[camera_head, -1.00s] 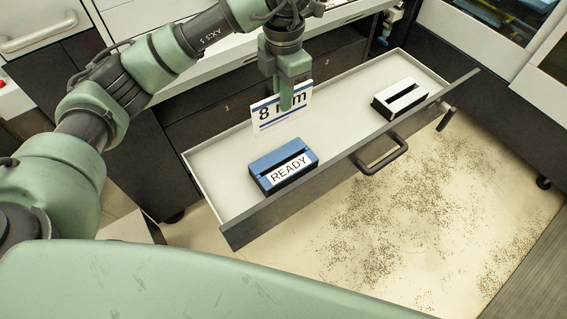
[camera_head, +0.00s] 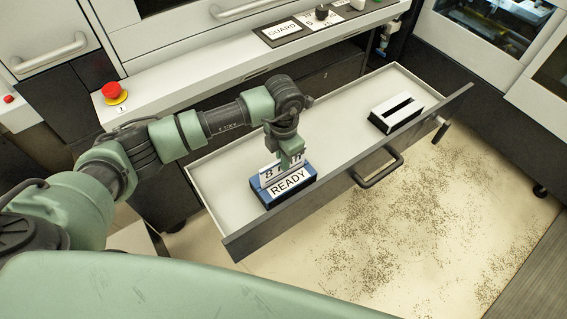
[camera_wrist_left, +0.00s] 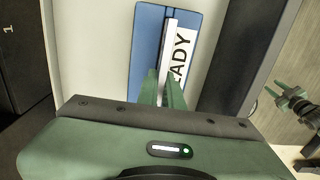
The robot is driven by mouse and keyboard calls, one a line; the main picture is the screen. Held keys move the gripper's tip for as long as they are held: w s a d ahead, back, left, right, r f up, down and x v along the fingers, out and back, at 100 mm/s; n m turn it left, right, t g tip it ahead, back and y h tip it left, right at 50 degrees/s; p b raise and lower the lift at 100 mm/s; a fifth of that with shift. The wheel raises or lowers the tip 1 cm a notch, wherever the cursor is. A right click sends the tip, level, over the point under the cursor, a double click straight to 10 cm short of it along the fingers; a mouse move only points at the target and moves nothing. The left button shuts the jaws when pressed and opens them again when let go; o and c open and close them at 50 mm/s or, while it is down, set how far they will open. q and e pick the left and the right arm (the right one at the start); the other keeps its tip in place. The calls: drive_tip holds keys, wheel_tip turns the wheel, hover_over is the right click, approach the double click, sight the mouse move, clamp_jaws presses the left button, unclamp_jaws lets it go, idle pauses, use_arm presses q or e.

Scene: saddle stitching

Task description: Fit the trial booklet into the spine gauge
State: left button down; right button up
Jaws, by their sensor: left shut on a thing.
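The trial booklet (camera_head: 268,174), a white card marked "8 mm", stands upright in my left gripper (camera_head: 288,162), which is shut on it. The blue block labelled READY (camera_head: 309,182), with a slot along its top, sits in the open drawer. The booklet's lower part is hidden at the block's top; how deep it sits I cannot tell. In the left wrist view the booklet (camera_wrist_left: 168,50) is a thin white strip lined up lengthwise over the blue block (camera_wrist_left: 146,50). Green finger-like parts, seemingly my right gripper (camera_wrist_left: 277,98), show small at that view's right edge.
A black-and-white slotted block (camera_head: 384,124) stands farther right in the drawer (camera_head: 340,118), with bare floor between the two blocks. The drawer front carries a dark handle (camera_head: 378,169). A red button (camera_head: 112,91) sits on the counter behind my left arm.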

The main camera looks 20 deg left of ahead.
use_arm(q)
wheel_tip(320, 180, down, 2)
drive_tip(key=shift+f, duration=0.25)
use_arm(e)
drive_tip(key=shift+d+r, duration=0.25)
use_arm(q)
drive_tip(key=shift+f, duration=0.1)
drive_tip(key=shift+f, duration=0.15)
drive_tip(key=c, duration=1.6)
unclamp_jaws()
drive_tip(key=shift+o, duration=0.2)
use_arm(e)
drive_tip(key=shift+f, duration=0.15)
